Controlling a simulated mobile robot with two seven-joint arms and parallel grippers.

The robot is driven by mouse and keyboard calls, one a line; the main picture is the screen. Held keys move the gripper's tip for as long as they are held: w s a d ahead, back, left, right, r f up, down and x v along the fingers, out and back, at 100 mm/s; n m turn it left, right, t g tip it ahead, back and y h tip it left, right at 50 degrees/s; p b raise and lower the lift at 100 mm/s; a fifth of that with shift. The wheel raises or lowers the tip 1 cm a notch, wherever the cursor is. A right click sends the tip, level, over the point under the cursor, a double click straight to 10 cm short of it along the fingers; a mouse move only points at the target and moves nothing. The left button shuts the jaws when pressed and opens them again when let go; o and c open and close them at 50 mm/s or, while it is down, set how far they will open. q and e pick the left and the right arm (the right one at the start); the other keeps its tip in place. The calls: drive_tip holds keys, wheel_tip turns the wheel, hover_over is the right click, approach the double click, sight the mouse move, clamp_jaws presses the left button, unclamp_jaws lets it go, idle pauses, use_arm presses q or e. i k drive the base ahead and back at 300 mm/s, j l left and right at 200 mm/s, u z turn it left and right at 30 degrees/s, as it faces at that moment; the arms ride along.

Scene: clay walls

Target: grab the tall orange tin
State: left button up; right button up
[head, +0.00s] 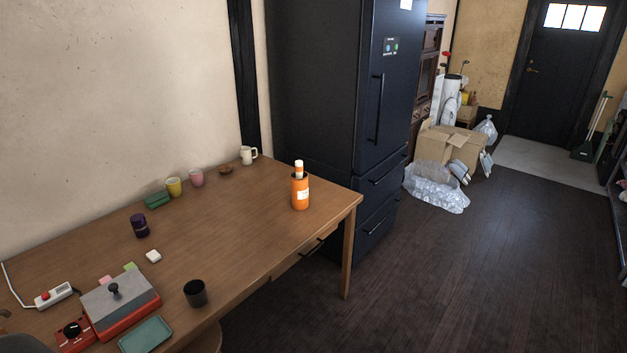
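The tall orange tin (300,192) stands upright near the far right corner of the wooden table (238,230). It has a white label on its side, and something white and orange sticks up at its top. No gripper clearly shows in the head view. Nothing touches the tin, and there is bare tabletop around it.
Along the wall stand a white mug (248,155), a brown bowl (225,170), a pink cup (196,178) and a yellow cup (173,187). A black cup (195,293) stands at the front edge. A dark fridge (330,90) rises behind the table.

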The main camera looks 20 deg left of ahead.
sight(300, 187)
drive_tip(key=i+u, duration=0.15)
drive_tip(key=i, duration=0.3)
drive_tip(key=i+l+u, duration=0.15)
drive_tip(key=i, duration=0.25)
drive_tip(key=i+l+u, duration=0.15)
drive_tip(key=i, duration=0.3)
drive_tip(key=i+l+u, duration=0.2)
drive_tip(key=i+u, duration=0.15)
drive_tip(key=i+l+u, duration=0.35)
drive_tip(key=i+l, duration=0.05)
drive_tip(key=i, duration=0.1)
